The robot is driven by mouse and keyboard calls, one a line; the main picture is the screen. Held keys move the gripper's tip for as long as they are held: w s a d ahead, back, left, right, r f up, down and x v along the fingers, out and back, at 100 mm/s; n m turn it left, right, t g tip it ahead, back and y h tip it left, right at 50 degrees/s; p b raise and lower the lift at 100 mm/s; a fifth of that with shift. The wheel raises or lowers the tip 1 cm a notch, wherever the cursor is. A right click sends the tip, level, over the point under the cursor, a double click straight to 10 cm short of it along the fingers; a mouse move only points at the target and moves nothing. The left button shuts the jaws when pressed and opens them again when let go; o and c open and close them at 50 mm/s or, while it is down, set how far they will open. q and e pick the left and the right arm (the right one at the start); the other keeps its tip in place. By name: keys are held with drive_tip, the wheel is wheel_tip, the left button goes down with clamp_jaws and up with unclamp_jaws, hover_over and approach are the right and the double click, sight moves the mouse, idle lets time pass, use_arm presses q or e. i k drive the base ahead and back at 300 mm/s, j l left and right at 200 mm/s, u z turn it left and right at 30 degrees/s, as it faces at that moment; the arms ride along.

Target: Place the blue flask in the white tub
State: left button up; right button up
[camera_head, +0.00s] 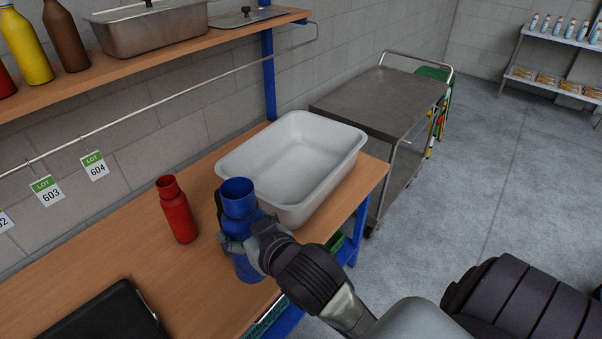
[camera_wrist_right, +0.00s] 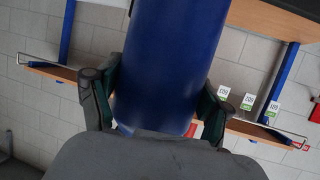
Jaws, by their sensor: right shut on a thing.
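The blue flask (camera_head: 240,199) stands upright in my right gripper (camera_head: 240,240), at the near edge of the wooden bench. The gripper is shut around its body. I cannot tell whether the flask's base touches the bench. In the right wrist view, the blue flask (camera_wrist_right: 168,65) fills the middle between the two fingers of the right gripper (camera_wrist_right: 160,95). The white tub (camera_head: 294,158) sits on the bench just behind and to the right of the flask, and looks empty. My left gripper is not in view.
A red flask (camera_head: 177,210) stands on the bench (camera_head: 190,280) left of the blue one. A black case (camera_head: 105,318) lies at the near left. A shelf (camera_head: 150,65) with bottles and metal pans overhangs the back. A metal cart (camera_head: 380,100) stands beyond the tub.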

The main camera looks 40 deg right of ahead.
sight(310, 166)
drive_tip(key=l+u, duration=0.25)
drive_tip(key=l, duration=1)
drive_tip(key=l+u, duration=0.25)
drive_tip(key=l, duration=1)
drive_tip(key=i+l+u, duration=0.1)
drive_tip(key=l, duration=0.25)
drive_tip(key=i+l+u, duration=0.1)
drive_tip(key=l, duration=0.25)
drive_tip(key=i+l+u, duration=0.1)
drive_tip(key=l, duration=0.25)
drive_tip(key=i+l+u, duration=0.1)
drive_tip(key=l, duration=0.3)
drive_tip(key=i, duration=0.1)
